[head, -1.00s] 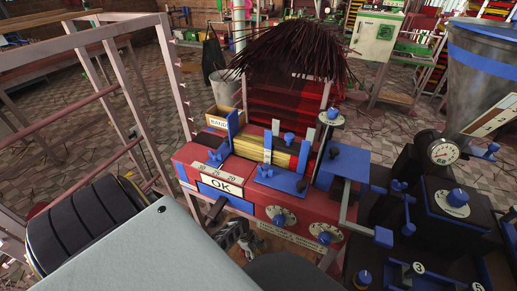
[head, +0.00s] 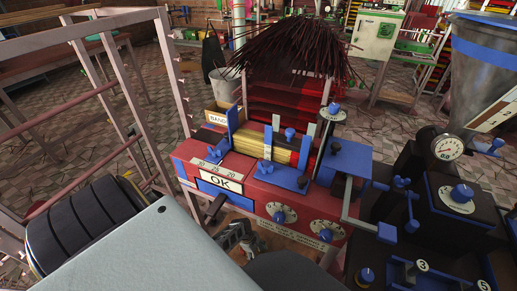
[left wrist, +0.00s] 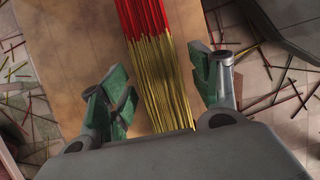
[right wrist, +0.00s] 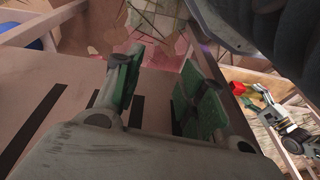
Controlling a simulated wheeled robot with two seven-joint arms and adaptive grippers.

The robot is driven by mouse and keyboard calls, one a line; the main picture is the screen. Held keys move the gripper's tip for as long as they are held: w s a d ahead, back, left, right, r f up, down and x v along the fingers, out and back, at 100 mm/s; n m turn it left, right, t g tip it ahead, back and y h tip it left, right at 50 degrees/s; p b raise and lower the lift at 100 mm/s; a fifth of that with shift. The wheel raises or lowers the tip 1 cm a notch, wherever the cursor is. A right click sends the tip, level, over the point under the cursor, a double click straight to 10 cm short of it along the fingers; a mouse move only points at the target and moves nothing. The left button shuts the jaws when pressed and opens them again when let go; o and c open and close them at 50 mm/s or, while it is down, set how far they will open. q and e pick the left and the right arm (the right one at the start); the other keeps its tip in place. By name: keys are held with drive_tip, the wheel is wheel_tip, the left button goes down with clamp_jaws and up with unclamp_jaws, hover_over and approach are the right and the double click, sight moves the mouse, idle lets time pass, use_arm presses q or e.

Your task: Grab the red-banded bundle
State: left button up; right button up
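A bundle of thin sticks (left wrist: 160,75), red at the far end and yellow nearer, lies lengthwise over a brown surface in the left wrist view. My left gripper (left wrist: 165,90) is open, with one green-padded finger on each side of the bundle; whether they are level with it, I cannot tell. In the head view my left gripper (head: 238,238) is low in front of the red machine, partly hidden by my own body. Yellow sticks with a red part (head: 272,147) sit in the machine's blue holders. My right gripper (right wrist: 155,90) is open and empty.
The red machine (head: 272,200) has an OK plate (head: 219,183) and dials. A box marked BAND (head: 216,117) stands behind it. A metal rack (head: 140,110) is at left and dark machinery (head: 450,200) at right. Loose sticks (left wrist: 275,95) litter the floor.

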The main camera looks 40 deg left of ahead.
sight(259, 253)
use_arm(q)
drive_tip(key=c, duration=1)
use_arm(e)
drive_tip(key=shift+f, duration=0.1)
use_arm(q)
drive_tip(key=shift+r, duration=0.25)
drive_tip(key=shift+r+p, duration=0.7)
wheel_tip(259, 253, up, 6)
drive_tip(key=p, duration=0.4)
drive_tip(key=shift+r, duration=0.2)
drive_tip(key=shift+r+p, duration=0.5)
drive_tip(key=shift+r, duration=0.35)
use_arm(e)
drive_tip(key=s+d+f, duration=0.1)
drive_tip(key=d+f, duration=0.1)
drive_tip(key=f, duration=0.5)
drive_tip(key=s+d+f, duration=0.1)
drive_tip(key=d+f, duration=0.1)
drive_tip(key=f, duration=0.6)
drive_tip(key=shift+s+h, duration=0.35)
drive_tip(key=shift+h, duration=0.05)
drive_tip(key=shift+d, duration=0.1)
